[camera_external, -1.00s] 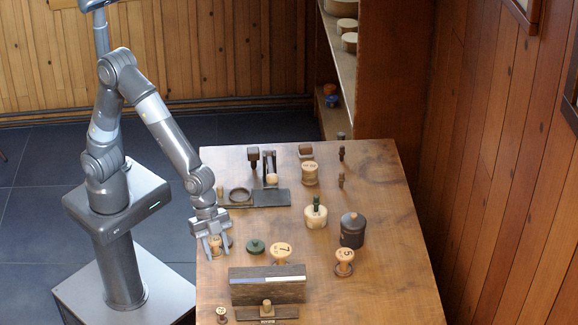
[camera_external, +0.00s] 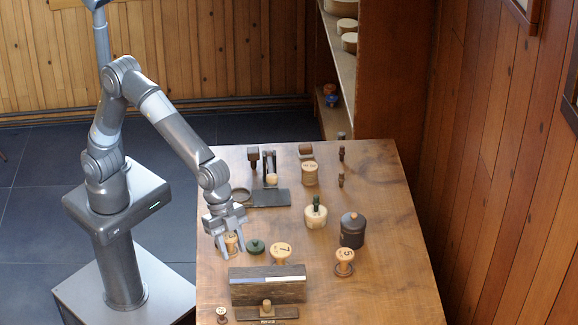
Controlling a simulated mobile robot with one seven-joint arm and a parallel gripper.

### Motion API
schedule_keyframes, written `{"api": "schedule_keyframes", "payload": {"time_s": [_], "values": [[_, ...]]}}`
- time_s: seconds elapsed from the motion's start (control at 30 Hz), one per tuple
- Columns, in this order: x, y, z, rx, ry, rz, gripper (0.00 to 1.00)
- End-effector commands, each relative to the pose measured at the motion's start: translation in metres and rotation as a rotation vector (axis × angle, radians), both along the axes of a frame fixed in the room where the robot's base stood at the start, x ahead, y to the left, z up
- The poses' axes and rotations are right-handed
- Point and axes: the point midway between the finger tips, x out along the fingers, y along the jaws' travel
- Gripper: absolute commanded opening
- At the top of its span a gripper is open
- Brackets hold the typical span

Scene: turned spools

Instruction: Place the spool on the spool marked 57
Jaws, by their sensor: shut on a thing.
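My gripper (camera_external: 232,249) is over the left edge of the table, shut on a small light-wood spool (camera_external: 231,241) between its fingers. I cannot tell whether this spool touches the table. A spool with a broad pale top marked 7 (camera_external: 281,250) stands to the right of my gripper. A spool with a top marked 5 (camera_external: 345,255) stands farther right. A wide light-wood spool (camera_external: 310,174) at the back has small dark writing that I cannot read. I cannot make out a clear 57 on any spool.
A green knob (camera_external: 256,246) sits just right of my gripper. A dark block (camera_external: 267,290) lies in front. A cream pot (camera_external: 316,215) and a dark canister (camera_external: 352,231) stand right of centre. A dark plate (camera_external: 270,198) lies behind. The table's (camera_external: 395,285) right side is clear.

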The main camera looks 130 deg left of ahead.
Motion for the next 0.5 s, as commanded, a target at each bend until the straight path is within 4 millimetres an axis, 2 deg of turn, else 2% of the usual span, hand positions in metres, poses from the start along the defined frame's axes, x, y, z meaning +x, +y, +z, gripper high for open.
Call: {"api": "schedule_keyframes", "payload": {"time_s": [0.03,0.2,0.5], "values": [[0.018,0.009,0.004,-0.001,-0.001,0.015,0.17],[0.065,0.041,0.016,-0.002,-0.001,0.062,0.17],[0.13,0.102,0.032,0.007,0.0,0.145,0.17]]}}
